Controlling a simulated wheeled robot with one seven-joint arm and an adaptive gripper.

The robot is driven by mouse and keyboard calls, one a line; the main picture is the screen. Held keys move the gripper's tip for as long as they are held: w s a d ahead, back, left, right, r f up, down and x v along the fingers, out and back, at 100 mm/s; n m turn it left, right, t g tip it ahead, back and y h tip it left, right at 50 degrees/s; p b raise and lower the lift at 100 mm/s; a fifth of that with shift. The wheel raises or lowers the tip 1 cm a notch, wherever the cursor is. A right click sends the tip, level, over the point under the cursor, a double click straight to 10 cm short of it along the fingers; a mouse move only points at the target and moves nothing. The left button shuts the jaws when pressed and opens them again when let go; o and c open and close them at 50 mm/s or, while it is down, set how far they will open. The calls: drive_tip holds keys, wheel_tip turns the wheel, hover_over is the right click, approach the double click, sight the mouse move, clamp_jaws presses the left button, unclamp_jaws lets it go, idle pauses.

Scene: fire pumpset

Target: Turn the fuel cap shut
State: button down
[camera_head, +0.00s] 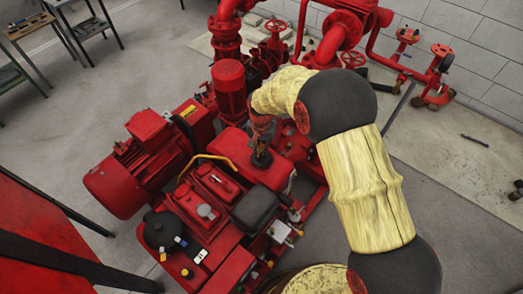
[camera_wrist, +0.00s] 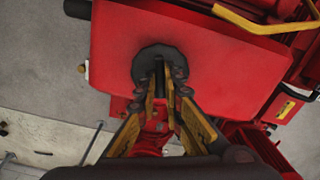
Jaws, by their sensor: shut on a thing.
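The fuel cap (camera_wrist: 147,60) is a dark, round cap with a scalloped edge, on the top of a red tank (camera_wrist: 110,40). In the wrist view my gripper (camera_wrist: 164,72) has its yellow-and-dark fingers shut on the middle of the cap. The fingers hide the cap's centre and near edge. In the head view my gripper (camera_head: 262,150) reaches down onto the red tank (camera_head: 226,150), and only a small dark part of the cap (camera_head: 261,159) shows beneath it. I cannot tell how far the cap is turned.
A yellow curved handle (camera_head: 212,158) lies beside the tank; it also shows in the wrist view (camera_wrist: 265,22). A red motor (camera_head: 130,170), a black box (camera_head: 255,208) and red pipes (camera_head: 340,40) surround the tank. Bare floor (camera_head: 120,80) lies to the left.

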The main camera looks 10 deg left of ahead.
drive_tip(key=shift+m+p, duration=0.4)
drive_tip(key=shift+m, duration=1.2)
drive_tip(key=c, duration=1.9)
unclamp_jaws()
drive_tip(key=shift+r, duration=0.1)
wheel_tip(320, 180, up, 12)
drive_tip(key=shift+f, duration=0.1)
